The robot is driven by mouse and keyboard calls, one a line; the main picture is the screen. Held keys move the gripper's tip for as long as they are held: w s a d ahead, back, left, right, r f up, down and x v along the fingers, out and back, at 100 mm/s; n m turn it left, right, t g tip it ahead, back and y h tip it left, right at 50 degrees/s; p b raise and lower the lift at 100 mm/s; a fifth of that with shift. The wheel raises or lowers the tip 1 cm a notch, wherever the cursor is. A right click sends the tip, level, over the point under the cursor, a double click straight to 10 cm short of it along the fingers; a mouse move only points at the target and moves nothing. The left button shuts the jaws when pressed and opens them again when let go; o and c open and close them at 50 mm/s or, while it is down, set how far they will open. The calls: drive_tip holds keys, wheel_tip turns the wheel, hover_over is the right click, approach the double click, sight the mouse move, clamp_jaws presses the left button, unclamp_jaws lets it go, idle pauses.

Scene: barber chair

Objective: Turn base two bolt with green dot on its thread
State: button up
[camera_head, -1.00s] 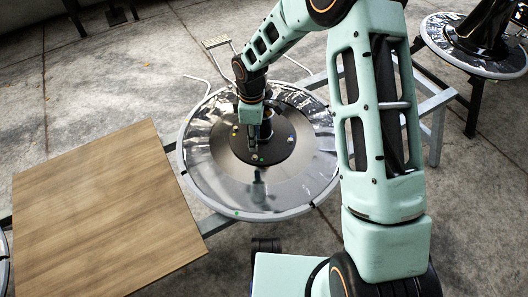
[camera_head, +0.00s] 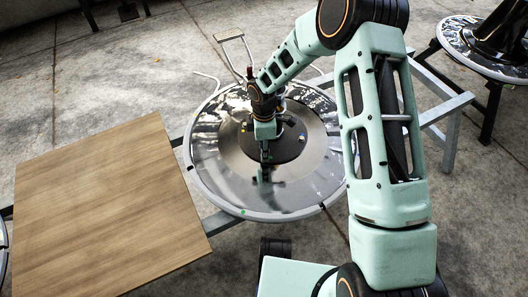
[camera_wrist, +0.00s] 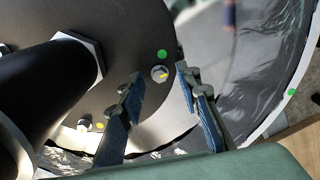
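The round metal base (camera_head: 215,165) carries a dark central disc (camera_head: 290,148) with a dark column. In the wrist view a pale hex bolt (camera_wrist: 159,73) with a yellow mark on its head sits on the dark disc (camera_wrist: 125,35). A green dot (camera_wrist: 162,54) lies on the disc right beside this bolt. My gripper (camera_wrist: 160,80) is open, with its two blue-grey fingertips on either side of the bolt in the picture; contact cannot be told. In the head view my gripper (camera_head: 265,157) is over the near part of the dark disc.
In the wrist view another bolt (camera_wrist: 84,123) has a yellow dot beside it, near the dark column (camera_wrist: 40,95) and its large hex nut. Another green dot (camera_wrist: 292,92) is on the base's outer rim. A wooden board (camera_head: 105,210) lies left. A second round base (camera_head: 460,45) stands far right.

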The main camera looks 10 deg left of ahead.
drive_tip(key=shift+f, duration=0.2)
clamp_jaws()
drive_tip(key=shift+m, duration=0.4)
